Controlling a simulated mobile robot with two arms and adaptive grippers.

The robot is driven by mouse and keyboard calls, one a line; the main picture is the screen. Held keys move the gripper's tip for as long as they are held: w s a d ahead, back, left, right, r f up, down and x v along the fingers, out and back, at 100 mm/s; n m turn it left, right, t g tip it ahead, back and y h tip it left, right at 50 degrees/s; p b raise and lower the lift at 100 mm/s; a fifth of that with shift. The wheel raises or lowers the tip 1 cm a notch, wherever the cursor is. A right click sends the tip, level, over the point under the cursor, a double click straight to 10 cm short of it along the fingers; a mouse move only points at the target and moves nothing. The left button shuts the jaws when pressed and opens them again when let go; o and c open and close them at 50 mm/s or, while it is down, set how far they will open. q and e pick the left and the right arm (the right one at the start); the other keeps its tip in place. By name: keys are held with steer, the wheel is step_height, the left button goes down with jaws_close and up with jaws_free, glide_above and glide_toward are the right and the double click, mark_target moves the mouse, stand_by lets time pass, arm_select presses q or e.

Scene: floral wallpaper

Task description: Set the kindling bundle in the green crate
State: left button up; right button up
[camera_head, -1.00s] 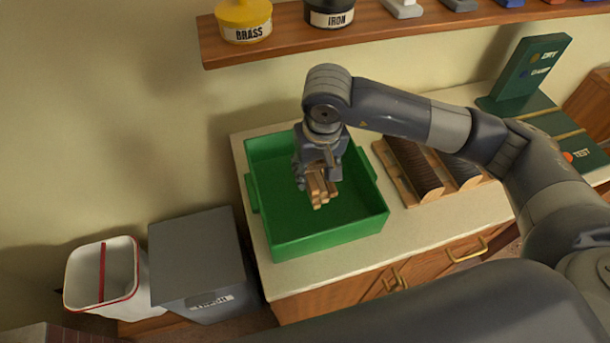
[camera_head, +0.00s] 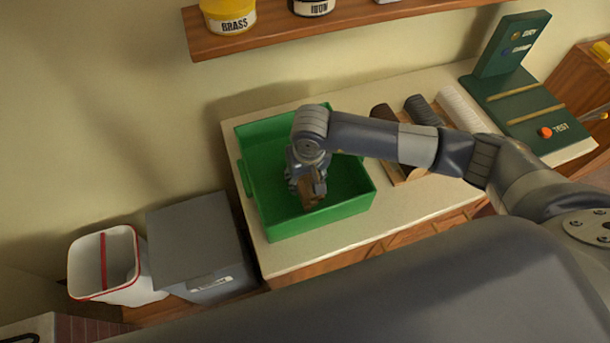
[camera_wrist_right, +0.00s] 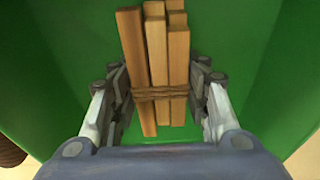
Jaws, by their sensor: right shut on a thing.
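The green crate (camera_head: 345,208) stands on the counter, its open top facing up. My right gripper (camera_head: 308,187) is inside the crate's outline, low over its floor. It is shut on the kindling bundle (camera_head: 313,193), a few wooden sticks tied with cord. In the right wrist view the bundle (camera_wrist_right: 158,60) sits between the two fingers (camera_wrist_right: 160,100), with green crate surface behind it. I cannot tell whether the bundle touches the crate floor. My left gripper is not in view.
A wooden rack with dark and pale rolls (camera_head: 425,112) stands right of the crate. A green test board (camera_head: 510,95) is farther right. A grey bin (camera_head: 195,245) and a white bin (camera_head: 120,265) stand left of the counter. A shelf (camera_head: 280,30) with tins hangs above.

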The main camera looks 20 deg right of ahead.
mark_target(308, 182)
steer(key=shift+f, duration=0.15)
steer(key=o, duration=1)
steer(key=shift+c, duration=0.2)
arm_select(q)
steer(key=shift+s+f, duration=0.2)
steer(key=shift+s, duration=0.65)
arm_select(e)
steer(key=shift+o, duration=1.1)
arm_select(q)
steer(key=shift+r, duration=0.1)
arm_select(e)
steer(key=shift+r, duration=0.35)
steer(key=r+b, duration=0.1)
steer(key=r, duration=0.2)
steer(key=s+r+b, duration=0.1)
steer(key=r, duration=0.6)
steer(key=shift+s+r+b, duration=0.25)
steer(key=shift+r+b, duration=0.05)
steer(key=shift+b, duration=0.1)
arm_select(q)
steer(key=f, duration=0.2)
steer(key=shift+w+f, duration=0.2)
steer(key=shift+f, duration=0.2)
arm_select(e)
steer(key=shift+s+r, duration=0.1)
steer(key=shift+r, duration=0.4)
